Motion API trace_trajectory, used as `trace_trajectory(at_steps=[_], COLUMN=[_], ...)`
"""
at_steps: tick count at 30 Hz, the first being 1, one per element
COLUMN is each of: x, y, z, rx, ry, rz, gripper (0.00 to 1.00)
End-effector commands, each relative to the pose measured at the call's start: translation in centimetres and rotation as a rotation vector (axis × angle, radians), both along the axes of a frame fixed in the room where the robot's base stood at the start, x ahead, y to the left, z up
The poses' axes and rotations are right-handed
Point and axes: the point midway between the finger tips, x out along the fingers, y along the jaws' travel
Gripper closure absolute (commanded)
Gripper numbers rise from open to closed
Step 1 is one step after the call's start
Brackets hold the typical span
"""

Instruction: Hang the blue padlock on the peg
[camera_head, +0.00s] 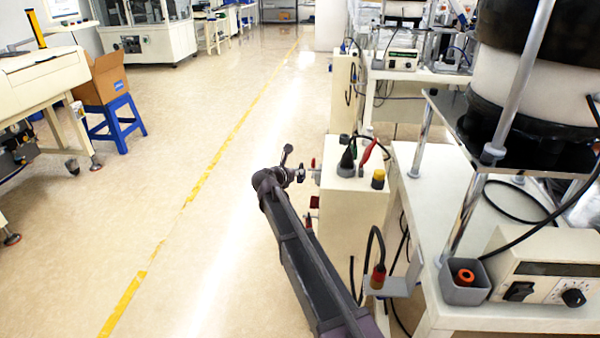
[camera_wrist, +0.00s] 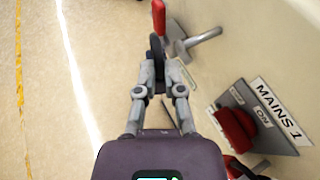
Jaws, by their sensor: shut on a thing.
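My gripper (camera_wrist: 161,78) is shut on a narrow dark object (camera_wrist: 157,48), seen nearly edge-on at the fingertips. I take it to be the padlock, though no blue shows and its shackle cannot be made out. A grey bent peg (camera_wrist: 204,38) sticks out of the pale cabinet just right of the fingertips. Whether the held object touches the peg cannot be told. In the head view my gripper (camera_head: 291,174) is small, beside the cabinet's left face, and hides most of what it holds.
A red part (camera_wrist: 158,16) stands just beyond the fingertips. A red switch (camera_wrist: 236,130) labelled MAINS 1 sits on the cabinet (camera_head: 352,208) at the right. Cables and plugs lie on the cabinet top. A bench (camera_head: 425,190) stands to the right.

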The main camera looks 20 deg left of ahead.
Motion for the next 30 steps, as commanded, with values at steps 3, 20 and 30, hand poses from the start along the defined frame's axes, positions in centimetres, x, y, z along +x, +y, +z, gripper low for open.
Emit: trace_trajectory(at_steps=[3, 20, 30], x=[-0.1, -0.5, -0.8], y=[0.5, 2.4, 3.4], z=[0.0, 0.0, 0.0], rx=[0.000, 0.000, 0.000], ry=[0.000, -0.001, -0.001], rz=[0.000, 0.000, 0.000], gripper=[1.00, 1.00, 1.00])
